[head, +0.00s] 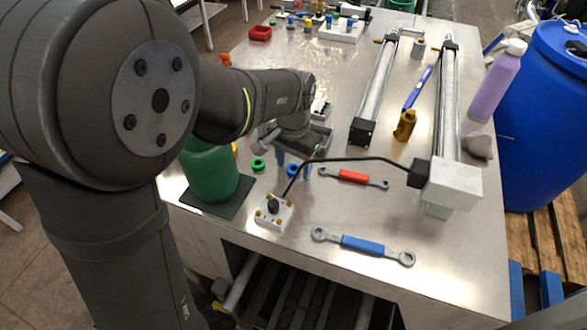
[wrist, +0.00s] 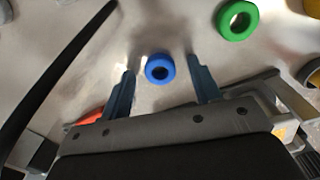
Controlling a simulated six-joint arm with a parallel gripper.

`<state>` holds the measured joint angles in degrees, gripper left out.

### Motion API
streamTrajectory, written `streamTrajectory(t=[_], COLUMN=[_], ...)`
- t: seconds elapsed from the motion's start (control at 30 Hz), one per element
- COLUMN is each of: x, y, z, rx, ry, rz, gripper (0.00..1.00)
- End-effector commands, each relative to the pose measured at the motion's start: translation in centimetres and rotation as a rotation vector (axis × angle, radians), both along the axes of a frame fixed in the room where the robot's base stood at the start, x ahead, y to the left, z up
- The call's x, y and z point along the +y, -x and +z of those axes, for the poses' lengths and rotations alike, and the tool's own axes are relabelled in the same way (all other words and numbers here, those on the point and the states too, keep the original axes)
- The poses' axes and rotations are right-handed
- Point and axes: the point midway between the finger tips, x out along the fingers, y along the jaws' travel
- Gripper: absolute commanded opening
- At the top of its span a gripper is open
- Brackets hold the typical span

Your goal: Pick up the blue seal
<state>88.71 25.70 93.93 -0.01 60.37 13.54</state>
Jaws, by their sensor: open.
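The blue seal (wrist: 160,69) is a small ring lying flat on the metal table, between and just beyond my fingertips in the wrist view. In the head view the blue seal (head: 293,170) shows between my gripper's blue fingers, partly hidden. My gripper (wrist: 162,72) is open and empty, with one finger on each side of the seal and apart from it. In the head view my gripper (head: 294,168) points down over the table. How high the fingertips are above the table is hard to tell.
A green ring (wrist: 237,20) lies near the seal. A black cable (head: 345,159) arches close to my gripper from a white box (head: 275,212). A red-handled wrench (head: 352,177) lies to the right, a green cylinder (head: 209,172) to the left. A blue-handled wrench (head: 362,245) lies nearer the front edge.

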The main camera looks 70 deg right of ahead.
Motion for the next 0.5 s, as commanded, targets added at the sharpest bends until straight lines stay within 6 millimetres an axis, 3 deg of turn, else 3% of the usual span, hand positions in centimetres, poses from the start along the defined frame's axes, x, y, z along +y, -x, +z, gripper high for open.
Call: streamTrajectory(t=[0.03, 0.27, 0.5], x=[0.00, 0.00, -0.01], y=[0.00, 0.00, -0.01], z=[0.02, 0.04, 0.05], rx=[0.000, 0.000, 0.000], ry=[0.000, 0.000, 0.000], rz=[0.000, 0.000, 0.000], gripper=[0.57, 0.12, 0.09])
